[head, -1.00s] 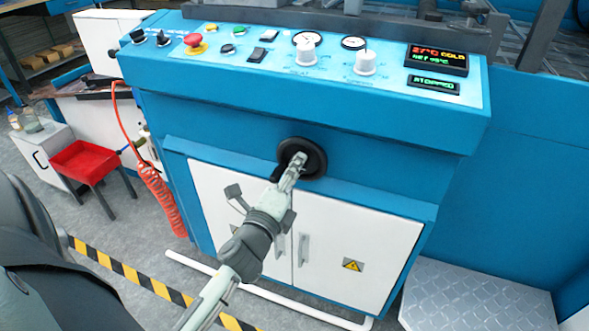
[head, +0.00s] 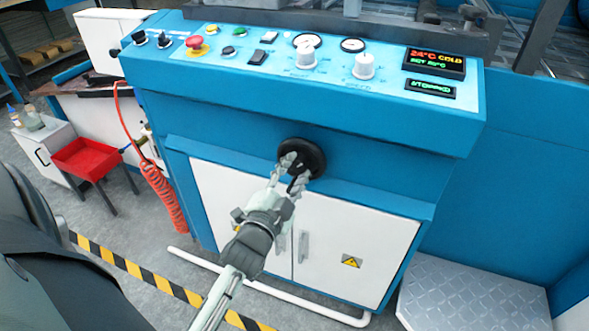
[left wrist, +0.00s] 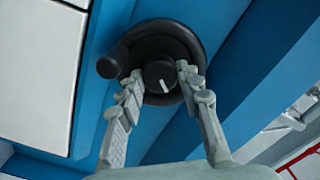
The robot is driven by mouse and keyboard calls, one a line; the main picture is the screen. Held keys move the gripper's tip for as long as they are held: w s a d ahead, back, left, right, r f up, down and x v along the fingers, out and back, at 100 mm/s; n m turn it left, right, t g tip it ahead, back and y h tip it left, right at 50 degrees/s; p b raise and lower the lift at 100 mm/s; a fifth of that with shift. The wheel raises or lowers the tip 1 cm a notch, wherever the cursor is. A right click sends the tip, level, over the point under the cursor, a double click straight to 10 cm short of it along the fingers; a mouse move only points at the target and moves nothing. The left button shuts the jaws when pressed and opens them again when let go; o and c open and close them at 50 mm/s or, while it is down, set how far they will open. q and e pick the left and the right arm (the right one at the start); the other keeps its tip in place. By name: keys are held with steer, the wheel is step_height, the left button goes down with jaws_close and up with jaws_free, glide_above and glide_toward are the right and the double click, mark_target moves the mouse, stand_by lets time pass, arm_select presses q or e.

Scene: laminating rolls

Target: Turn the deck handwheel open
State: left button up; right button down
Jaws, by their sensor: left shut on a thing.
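The deck handwheel (head: 316,153) is a round black wheel on the blue front of the machine, above the white cabinet doors. In the left wrist view the handwheel (left wrist: 180,29) shows a side knob (left wrist: 111,63) at its left and a central hub (left wrist: 161,76) with a white mark. My left gripper (head: 297,168) is at the wheel. Its two fingers (left wrist: 159,72) lie on either side of the hub, shut on it, with the tips inside the rim. The far side of the hub is hidden. My right gripper is not in view.
Above the wheel is a control panel (head: 230,65) with dials, buttons and displays, one reading STOPPED. A red tray stand (head: 86,157) and a coiled red hose (head: 165,196) are at left. A metal tread step (head: 455,293) is at lower right.

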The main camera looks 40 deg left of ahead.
arm_select(q)
steer(key=n, duration=0.5)
steer(key=shift+n, duration=0.3)
stand_by(0.4)
steer(key=o, duration=1.2)
steer(key=shift+c, duration=0.2)
